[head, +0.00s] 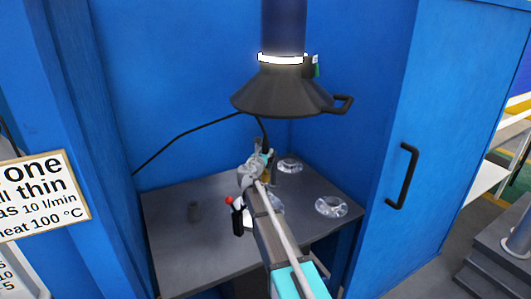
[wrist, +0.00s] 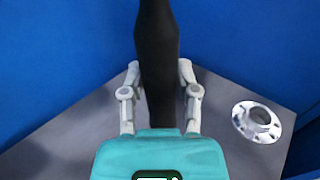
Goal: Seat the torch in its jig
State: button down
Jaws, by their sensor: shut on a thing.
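My gripper (head: 262,160) is above the back middle of the grey bench. In the wrist view, its two pale fingers (wrist: 158,85) are closed on either side of the black torch (wrist: 157,45). The torch stands up between them, and its lower part is hidden behind my gripper's teal body. In the head view the torch is mostly hidden by my arm, with a dark cable running from it to the left.
Shiny flanged shells stand on the bench (head: 165,235), one at the back (head: 290,165) and one at the right (head: 331,208); another is partly behind my arm. A dark extraction hood (head: 283,92) hangs above. Blue walls enclose the back and sides. The bench's left part is mostly clear.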

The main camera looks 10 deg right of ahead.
jog(key=shift+f+b, duration=1.5)
jog(key=shift+f, duration=0.1)
jog(key=shift+c, duration=1.3)
grip_release()
jog(key=shift+s, duration=0.15)
jog(key=v, duration=1.1)
jog(key=shift+s+a, duration=0.3)
